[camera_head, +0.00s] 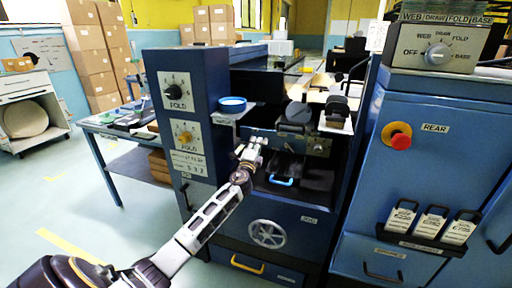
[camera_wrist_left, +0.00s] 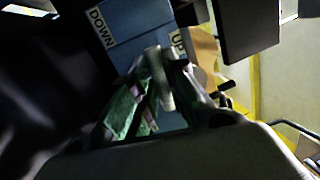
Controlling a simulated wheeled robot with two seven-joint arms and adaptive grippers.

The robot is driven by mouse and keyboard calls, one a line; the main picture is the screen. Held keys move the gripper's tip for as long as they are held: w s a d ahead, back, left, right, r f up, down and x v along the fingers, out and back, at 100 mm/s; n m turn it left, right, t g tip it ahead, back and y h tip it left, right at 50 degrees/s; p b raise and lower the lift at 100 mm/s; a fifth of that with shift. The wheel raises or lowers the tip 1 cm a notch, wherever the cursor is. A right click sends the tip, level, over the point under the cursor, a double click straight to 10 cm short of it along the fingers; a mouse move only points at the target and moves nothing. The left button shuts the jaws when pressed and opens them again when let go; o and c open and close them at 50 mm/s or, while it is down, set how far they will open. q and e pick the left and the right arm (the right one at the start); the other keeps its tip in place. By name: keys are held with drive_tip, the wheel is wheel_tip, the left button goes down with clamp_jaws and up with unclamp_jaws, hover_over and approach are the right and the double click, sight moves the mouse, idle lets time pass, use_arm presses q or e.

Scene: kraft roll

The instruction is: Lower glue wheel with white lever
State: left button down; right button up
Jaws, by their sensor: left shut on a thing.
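My left gripper (camera_head: 252,152) reaches to the front of the blue machine, in its open middle bay. In the left wrist view its green-padded fingers (camera_wrist_left: 155,95) are shut on the white lever (camera_wrist_left: 158,72). Behind the lever is a blue plate (camera_wrist_left: 138,30) with the labels DOWN at the left and UP at the right. The lever lies nearer the UP label in this view. In the head view the lever is small and hard to separate from the fingertips. The glue wheel cannot be told for sure. My right gripper is not in view.
A black tray with a blue handle (camera_head: 281,182) sits just below and right of the gripper. A blue dish (camera_head: 232,103) stands on a ledge above it. A handwheel (camera_head: 267,234) is on the lower front. A cabinet with a red button (camera_head: 400,141) stands at right.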

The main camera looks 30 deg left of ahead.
use_arm(q)
drive_tip(key=n, duration=0.3)
drive_tip(key=f+n+g+y, duration=0.1)
drive_tip(key=n, duration=0.2)
drive_tip(key=f+n+g+b, duration=0.1)
drive_tip(key=n, duration=0.2)
drive_tip(key=shift+d+f, duration=0.1)
drive_tip(key=shift+d, duration=0.3)
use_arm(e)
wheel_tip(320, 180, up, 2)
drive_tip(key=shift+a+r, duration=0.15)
use_arm(q)
drive_tip(key=shift+n+y, duration=0.3)
drive_tip(key=shift+y, duration=0.1)
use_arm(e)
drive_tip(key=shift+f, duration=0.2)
use_arm(q)
drive_tip(key=c, duration=1.4)
unclamp_jaws()
drive_tip(key=shift+w, duration=0.1)
drive_tip(key=shift+c, duration=0.2)
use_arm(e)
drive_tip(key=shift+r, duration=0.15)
use_arm(q)
drive_tip(key=shift+v, duration=6)
